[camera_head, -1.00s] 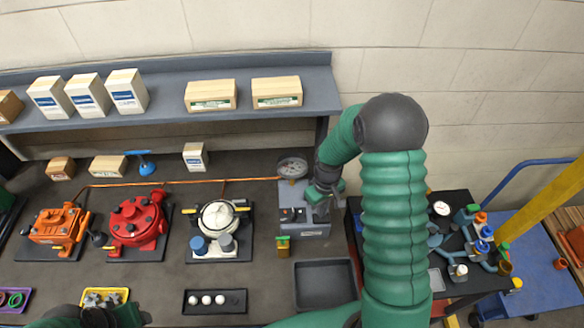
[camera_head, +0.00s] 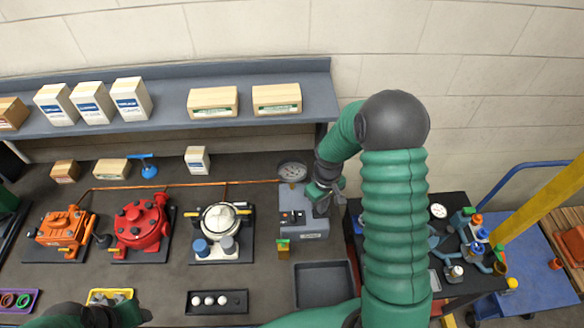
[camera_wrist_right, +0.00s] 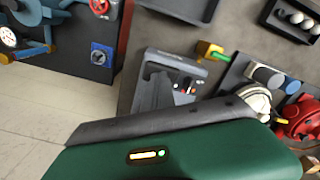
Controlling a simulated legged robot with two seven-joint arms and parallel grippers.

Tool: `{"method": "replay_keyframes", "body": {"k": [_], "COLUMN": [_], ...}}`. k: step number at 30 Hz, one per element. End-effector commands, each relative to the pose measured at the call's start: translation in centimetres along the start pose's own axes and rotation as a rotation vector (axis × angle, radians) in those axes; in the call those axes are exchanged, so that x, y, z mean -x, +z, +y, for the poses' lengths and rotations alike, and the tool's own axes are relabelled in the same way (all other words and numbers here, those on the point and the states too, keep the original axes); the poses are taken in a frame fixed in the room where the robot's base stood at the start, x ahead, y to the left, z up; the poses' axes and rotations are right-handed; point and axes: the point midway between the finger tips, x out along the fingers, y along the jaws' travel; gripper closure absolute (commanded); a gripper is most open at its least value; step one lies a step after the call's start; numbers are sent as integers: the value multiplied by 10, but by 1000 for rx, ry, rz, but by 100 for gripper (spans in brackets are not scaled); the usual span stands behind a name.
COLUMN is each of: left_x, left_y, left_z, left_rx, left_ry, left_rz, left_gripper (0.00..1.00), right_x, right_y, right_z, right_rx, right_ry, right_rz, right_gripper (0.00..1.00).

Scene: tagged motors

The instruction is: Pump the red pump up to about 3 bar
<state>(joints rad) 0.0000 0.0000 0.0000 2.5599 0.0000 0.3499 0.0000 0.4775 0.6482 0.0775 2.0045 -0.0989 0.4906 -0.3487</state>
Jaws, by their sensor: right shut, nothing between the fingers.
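The red pump (camera_head: 141,223) stands on a dark base plate between the orange and white pumps; its edge also shows in the right wrist view (camera_wrist_right: 302,118). A round gauge (camera_head: 292,171) sits at the back of a grey control box (camera_head: 304,221), joined to the pumps by a copper pipe. Its needle is too small to read. Small red and dark buttons show on the box (camera_wrist_right: 166,84). My right gripper (camera_head: 321,206) is shut and empty at the box's right side; contact is unclear. My left gripper (camera_head: 125,312) is at the bottom left edge, its fingers indistinct.
The orange pump (camera_head: 62,231) and white pump (camera_head: 219,222) flank the red one. A blue-handled tool (camera_head: 147,168) stands behind. An empty dark tray (camera_head: 322,287) and a tray of white balls (camera_head: 217,311) lie in front. A shelf with boxes (camera_head: 213,101) runs along the back.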

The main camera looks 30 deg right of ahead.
Motion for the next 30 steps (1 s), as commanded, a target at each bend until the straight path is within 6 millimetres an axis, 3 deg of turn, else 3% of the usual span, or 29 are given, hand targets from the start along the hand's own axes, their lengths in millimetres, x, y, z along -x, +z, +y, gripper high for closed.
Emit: {"method": "replay_keyframes", "body": {"k": [11, 30], "left_x": [-2, -22], "left_y": [1, 5], "left_z": [0, 0], "left_rx": [0, 0], "left_ry": [0, 0], "left_rz": [0, 0], "left_gripper": [53, 53], "right_x": [-3, -31], "right_y": [0, -1], "right_z": [0, 0], "right_rx": [0, 0], "right_ry": [-1, 0], "right_rz": [-1, 1], "right_gripper": [100, 100]}}
